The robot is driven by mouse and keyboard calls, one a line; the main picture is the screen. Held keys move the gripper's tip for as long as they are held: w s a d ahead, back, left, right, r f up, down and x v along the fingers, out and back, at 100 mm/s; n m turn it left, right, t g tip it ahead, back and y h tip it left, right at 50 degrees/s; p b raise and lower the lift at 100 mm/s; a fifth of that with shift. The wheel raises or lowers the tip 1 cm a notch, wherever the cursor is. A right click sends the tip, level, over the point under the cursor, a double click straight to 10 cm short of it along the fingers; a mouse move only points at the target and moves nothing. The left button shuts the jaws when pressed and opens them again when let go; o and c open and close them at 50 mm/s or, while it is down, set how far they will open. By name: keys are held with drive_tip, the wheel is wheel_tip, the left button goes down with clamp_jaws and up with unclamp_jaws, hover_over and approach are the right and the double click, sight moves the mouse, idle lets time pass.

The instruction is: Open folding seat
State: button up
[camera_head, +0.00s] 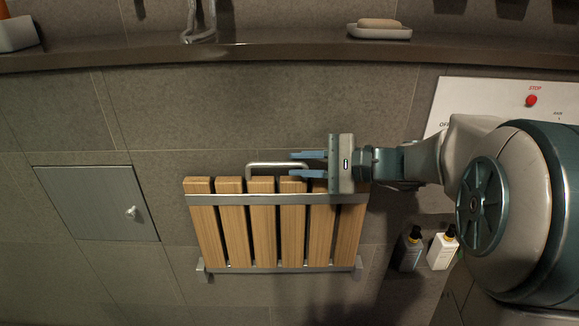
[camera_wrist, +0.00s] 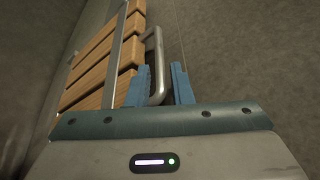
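The folding seat (camera_head: 291,225) is a panel of several wooden slats with metal bars, standing nearly upright against the tiled wall in the head view. A metal loop handle (camera_head: 262,165) sticks up from its top edge. My gripper (camera_head: 292,161) is open at the right end of this handle, its blue fingers pointing left. In the wrist view the slats (camera_wrist: 98,62) are at the left, and the handle (camera_wrist: 160,72) reaches down between the two blue fingertips (camera_wrist: 158,88). A gap shows between the handle and the right finger; contact with the left finger is unclear.
A shelf (camera_head: 280,52) runs along the top with a soap dish (camera_head: 379,33). Two pump bottles (camera_head: 428,250) stand right of the seat. A small wall door (camera_head: 97,203) is at the left. A white panel with a red stop button (camera_head: 531,100) is at the upper right.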

drive_tip(key=shift+x, duration=1.45)
clamp_jaws()
drive_tip(key=shift+s, duration=0.1)
